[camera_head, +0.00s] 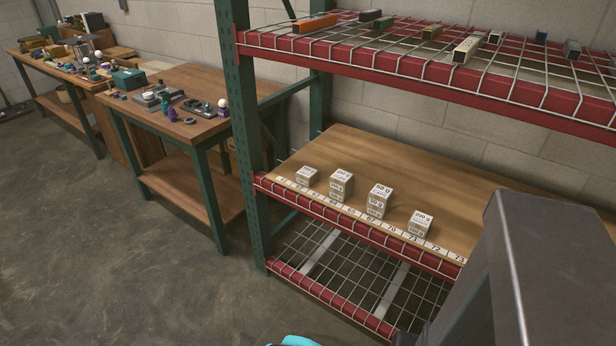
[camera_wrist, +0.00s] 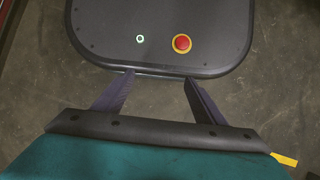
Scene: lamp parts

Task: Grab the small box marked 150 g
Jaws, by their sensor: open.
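Small white boxes with printed gram labels stand on the wooden shelf of the rack in the head view. They form a row: a low left box (camera_head: 306,176), a second stack (camera_head: 341,184), a taller third stack (camera_head: 379,200) whose top label seems to read 50 g, and a right box (camera_head: 420,224) that seems to read 200 g. I cannot make out which one is marked 150 g. My gripper (camera_wrist: 159,78) is open and empty in the wrist view, above my own base and far from the boxes. The wrist view shows no box.
The rack's green post (camera_head: 240,140) stands left of the boxes. A red-edged wire shelf (camera_head: 420,65) with several small blocks hangs above them. A number strip (camera_head: 350,209) runs along the wooden shelf's (camera_head: 460,190) front edge. Cluttered workbenches (camera_head: 180,90) stand left; the floor before them is clear.

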